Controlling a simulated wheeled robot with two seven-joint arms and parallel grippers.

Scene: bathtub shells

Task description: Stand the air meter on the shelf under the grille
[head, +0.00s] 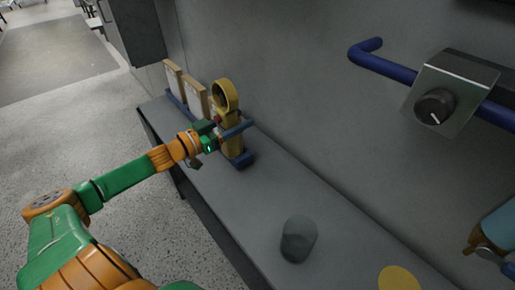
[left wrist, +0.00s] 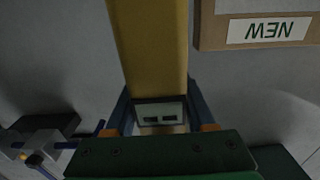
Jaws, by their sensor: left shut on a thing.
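In the left wrist view the yellow body (left wrist: 150,45) runs up between the blue fingers (left wrist: 158,112). The grille cannot be made out clearly.
Cardboard-coloured boxes (head: 194,95) stand behind the meter; one labelled NEW shows in the left wrist view (left wrist: 250,43). A grey cup (head: 298,240) and a yellow disc (head: 398,278) are nearer on the shelf. A blue rail (head: 385,67) with a knob box (head: 452,92) juts from the wall.

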